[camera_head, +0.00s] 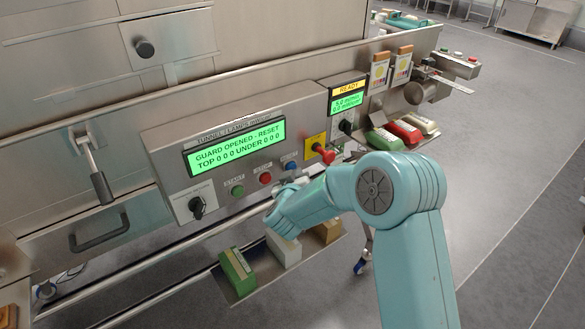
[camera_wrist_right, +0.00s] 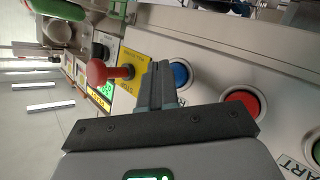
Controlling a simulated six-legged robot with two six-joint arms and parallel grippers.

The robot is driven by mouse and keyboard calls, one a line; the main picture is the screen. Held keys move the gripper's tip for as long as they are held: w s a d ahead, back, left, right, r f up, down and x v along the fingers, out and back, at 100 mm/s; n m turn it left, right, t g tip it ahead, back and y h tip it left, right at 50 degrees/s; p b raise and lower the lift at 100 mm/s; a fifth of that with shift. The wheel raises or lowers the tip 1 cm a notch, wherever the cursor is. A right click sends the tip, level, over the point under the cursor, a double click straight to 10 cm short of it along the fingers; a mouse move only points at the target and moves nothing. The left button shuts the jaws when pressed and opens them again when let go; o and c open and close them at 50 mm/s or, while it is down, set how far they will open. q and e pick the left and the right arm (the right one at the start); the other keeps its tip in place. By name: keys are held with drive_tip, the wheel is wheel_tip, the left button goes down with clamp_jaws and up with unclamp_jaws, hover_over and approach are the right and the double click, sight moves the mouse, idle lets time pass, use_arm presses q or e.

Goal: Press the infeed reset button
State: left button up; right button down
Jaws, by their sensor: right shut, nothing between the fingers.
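The tunnel control panel (camera_head: 170,143) has a green display (camera_head: 234,147) reading "GUARD OPENED - RESET". Below it sit a green button (camera_head: 237,190), a red button (camera_head: 265,178) and a blue button (camera_head: 291,165); the blue one's small label is not readable. In the wrist view the blue button (camera_wrist_right: 180,75) is right beside my right gripper's fingertips (camera_wrist_right: 159,68), partly hidden by them. My right gripper (camera_head: 308,178) is shut and empty, in front of the panel near the blue button; I cannot tell whether it touches. My left gripper is out of view.
A red knob (camera_head: 326,155) on a yellow plate (camera_head: 314,144) is close to the blue button, and it stands out in the wrist view (camera_wrist_right: 98,72). A black selector (camera_head: 197,206) is at lower left. A low shelf (camera_head: 300,262) with boxes lies below.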

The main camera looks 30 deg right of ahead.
drive_tip(key=shift+w, duration=0.55)
idle(0.4)
drive_tip(key=shift+s, duration=0.15)
idle(0.3)
drive_tip(key=shift+s, duration=0.8)
drive_tip(key=shift+s+d+b, duration=0.15)
drive_tip(key=shift+s+b, duration=0.05)
drive_tip(key=shift+s, duration=1.1)
drive_tip(key=shift+s+d+b, duration=0.1)
drive_tip(key=shift+s+b, duration=0.05)
drive_tip(key=shift+s, duration=1.1)
